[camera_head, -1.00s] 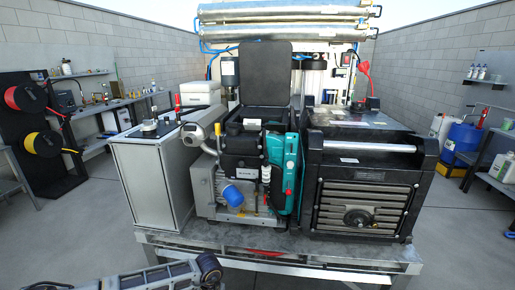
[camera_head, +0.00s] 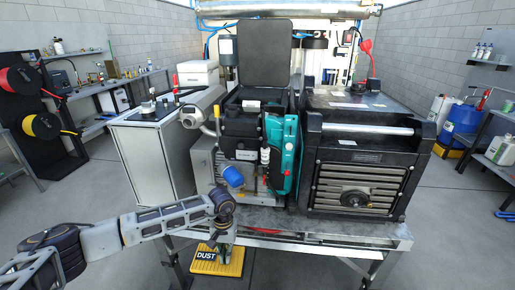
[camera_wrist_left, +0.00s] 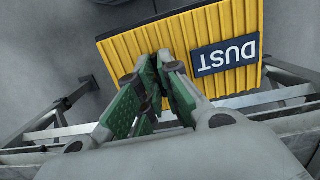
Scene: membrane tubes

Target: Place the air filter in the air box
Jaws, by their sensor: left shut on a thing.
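The air filter is a yellow ribbed block (camera_head: 232,266) with a dark "DUST" label, low in front of the bench edge. In the left wrist view it fills the top middle, yellow ribs (camera_wrist_left: 228,22) showing. My left gripper (camera_wrist_left: 163,62), with green finger pads, is shut on the filter near its lower edge. In the head view the left gripper (camera_head: 221,252) is partly hidden by my arm. What looks like the air box (camera_head: 262,95) is a black box on top of the central engine, its flat lid (camera_head: 264,52) standing upright behind. My right gripper is out of view.
A blue cap (camera_head: 233,176) and silver pipe (camera_head: 192,117) stick out forward. The floor around is mostly clear.

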